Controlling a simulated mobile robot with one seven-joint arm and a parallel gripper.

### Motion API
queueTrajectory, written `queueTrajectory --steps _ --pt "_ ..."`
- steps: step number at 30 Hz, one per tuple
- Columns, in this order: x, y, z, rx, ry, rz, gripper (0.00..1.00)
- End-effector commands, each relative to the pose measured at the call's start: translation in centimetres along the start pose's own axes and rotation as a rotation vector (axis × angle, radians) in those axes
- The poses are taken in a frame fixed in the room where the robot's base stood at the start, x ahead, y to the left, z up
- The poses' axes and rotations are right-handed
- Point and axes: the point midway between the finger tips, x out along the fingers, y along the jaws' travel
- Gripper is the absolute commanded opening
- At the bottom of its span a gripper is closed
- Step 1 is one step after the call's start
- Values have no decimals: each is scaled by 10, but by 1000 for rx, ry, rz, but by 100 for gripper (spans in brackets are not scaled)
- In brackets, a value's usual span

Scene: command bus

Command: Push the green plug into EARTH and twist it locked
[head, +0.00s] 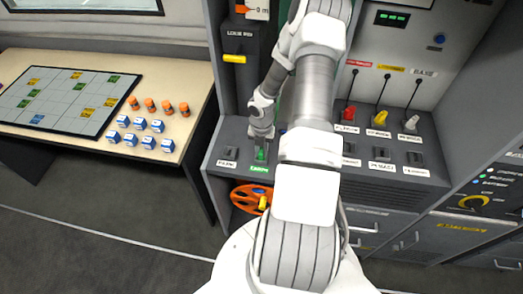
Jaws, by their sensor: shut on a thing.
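My gripper (262,143) points down over the left part of the grey console shelf (215,155). It is shut on the green plug (261,155), which shows just under the fingertips. The plug is at the shelf surface, right behind a small green label (259,169). The label's text is too small to read surely. The plug's lower end and the socket under it are hidden, so I cannot tell how deep it sits or whether it is turned.
Red (348,115), yellow (380,118) and white (411,123) plugs on black cords stand on the shelf's right. My arm covers the shelf's middle. An orange reel (246,197) sits below. A table (190,90) at left holds blue-and-white blocks (131,139) and orange pieces (167,107).

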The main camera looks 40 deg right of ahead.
Motion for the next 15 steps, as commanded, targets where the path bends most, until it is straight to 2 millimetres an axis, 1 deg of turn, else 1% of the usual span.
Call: queueTrajectory --steps 8,11,15 --pt "2 0 0 6 1 0 0" --pt "3 0 0 77 1 -1 0" --pt "3 0 0 250 0 0 0"
